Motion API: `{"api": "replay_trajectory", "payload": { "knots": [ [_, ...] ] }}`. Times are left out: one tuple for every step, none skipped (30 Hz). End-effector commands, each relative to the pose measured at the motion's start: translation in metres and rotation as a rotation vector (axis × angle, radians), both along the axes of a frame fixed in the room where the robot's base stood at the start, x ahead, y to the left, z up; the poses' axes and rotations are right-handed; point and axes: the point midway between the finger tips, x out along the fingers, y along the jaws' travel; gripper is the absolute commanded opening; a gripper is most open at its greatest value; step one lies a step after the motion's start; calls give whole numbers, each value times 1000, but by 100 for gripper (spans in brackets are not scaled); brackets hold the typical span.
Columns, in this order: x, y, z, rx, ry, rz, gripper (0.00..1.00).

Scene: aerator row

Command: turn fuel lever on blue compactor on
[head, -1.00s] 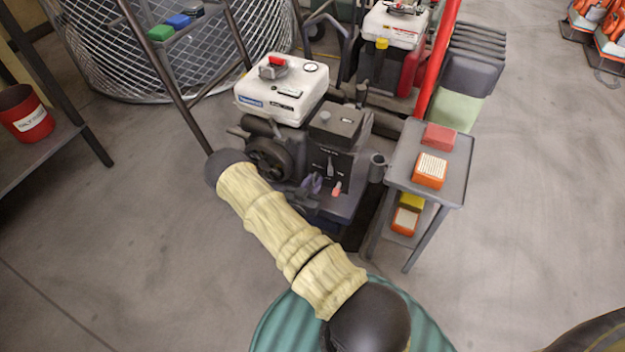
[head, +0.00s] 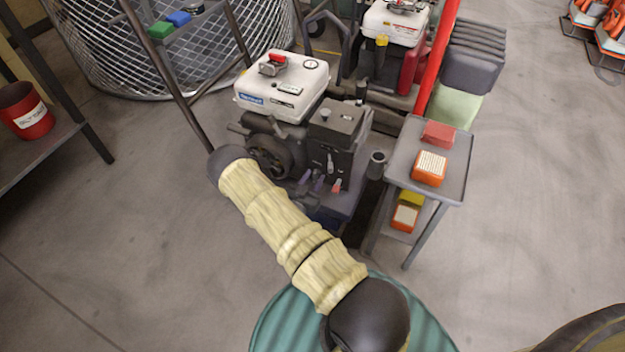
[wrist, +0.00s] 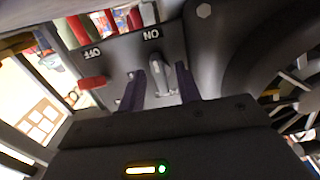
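The blue compactor is the machine with a white tank bearing a blue label (head: 262,101) in the head view. Its dark front panel (head: 337,140) carries a grey lever (head: 330,163) and a red-tipped lever (head: 337,186). In the wrist view the panel shows ON and OFF upside down, with a grey lever (wrist: 158,72) near ON and a red lever (wrist: 92,82) near OFF. I cannot tell for certain which is the fuel lever. My gripper (wrist: 161,86) is open, its two purple fingers apart on either side of the grey lever. Contact is not clear.
A grey side table (head: 455,180) with red and orange boxes stands right of the compactor. A second white-tanked machine (head: 395,25) and a red pole (head: 436,60) are behind. A dark handle bar (head: 165,80) rises at the left.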

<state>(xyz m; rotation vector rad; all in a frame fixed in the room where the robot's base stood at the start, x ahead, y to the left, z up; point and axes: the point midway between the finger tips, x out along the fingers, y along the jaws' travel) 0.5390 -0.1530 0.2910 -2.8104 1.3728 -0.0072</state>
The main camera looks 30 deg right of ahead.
Motion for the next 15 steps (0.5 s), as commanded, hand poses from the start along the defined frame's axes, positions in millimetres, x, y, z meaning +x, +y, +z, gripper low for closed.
{"api": "replay_trajectory", "payload": {
  "knots": [
    [0,1,0,0,0,0,34],
    [-1,1,1,-1,-1,0,34],
    [-2,3,1,-1,-1,1,34],
    [-3,5,1,0,0,1,34],
    [-4,7,2,0,0,1,34],
    [-7,10,2,-1,1,2,34],
    [-9,13,2,0,1,2,34],
    [-12,17,3,0,2,2,34],
    [-17,22,3,-1,3,2,34],
    [-20,26,3,-1,3,3,34],
    [-23,31,3,0,2,4,34],
    [-28,37,3,1,2,3,34],
    [-32,42,3,1,2,3,34],
    [-35,47,4,0,2,4,34],
    [-41,53,3,0,2,3,34]
  ]
}}
